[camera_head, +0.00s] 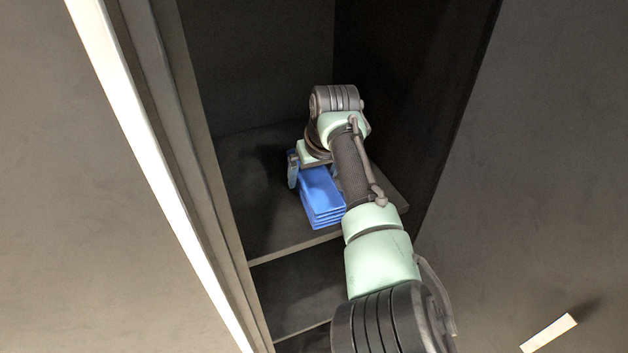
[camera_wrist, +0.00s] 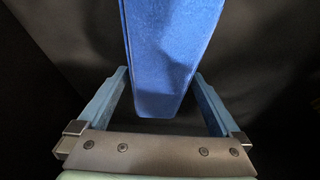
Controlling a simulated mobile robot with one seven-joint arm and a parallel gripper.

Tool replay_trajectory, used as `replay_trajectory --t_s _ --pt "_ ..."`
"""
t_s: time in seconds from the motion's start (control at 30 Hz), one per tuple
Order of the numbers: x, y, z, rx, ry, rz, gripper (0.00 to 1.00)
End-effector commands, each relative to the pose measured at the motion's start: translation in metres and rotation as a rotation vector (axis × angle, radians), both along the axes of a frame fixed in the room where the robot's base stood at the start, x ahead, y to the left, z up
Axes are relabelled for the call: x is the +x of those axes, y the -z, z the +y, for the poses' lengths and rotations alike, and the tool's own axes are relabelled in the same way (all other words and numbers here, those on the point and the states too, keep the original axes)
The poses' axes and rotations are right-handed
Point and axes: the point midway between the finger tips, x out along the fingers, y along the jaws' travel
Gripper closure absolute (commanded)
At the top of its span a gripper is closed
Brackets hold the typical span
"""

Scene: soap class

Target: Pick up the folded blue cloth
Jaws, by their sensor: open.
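The folded blue cloth (camera_head: 321,197) lies in stacked layers on a dark cabinet shelf, near the shelf's front edge. It also shows in the wrist view (camera_wrist: 168,55), reaching down from the top into the space between the two fingers. My gripper (camera_wrist: 163,88) is open, with one blue-grey finger on each side of the cloth and a visible gap on both sides. In the head view my gripper (camera_head: 308,168) is at the cloth's back end, and my arm hides part of the cloth's right side.
The cabinet shelf (camera_head: 253,222) is bare to the left of the cloth. Dark cabinet walls (camera_head: 408,80) stand close on the right and behind. Lower shelves (camera_head: 298,290) sit below. A pale strip (camera_head: 548,333) lies at the lower right.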

Motion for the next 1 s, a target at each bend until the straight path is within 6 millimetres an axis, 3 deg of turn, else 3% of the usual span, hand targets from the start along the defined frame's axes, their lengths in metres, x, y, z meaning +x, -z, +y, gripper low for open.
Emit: replay_trajectory --t_s 0.17,0.6,0.87,1.0 --pt "0.0 0.0 0.0 0.0 0.0 0.0 0.0" --pt "0.0 0.0 0.0 0.0 0.0 0.0 0.77" --pt "0.0 -0.003 0.0 0.0 0.0 -0.001 0.8" --pt "0.001 -0.018 0.0 0.0 -0.001 -0.004 0.8"
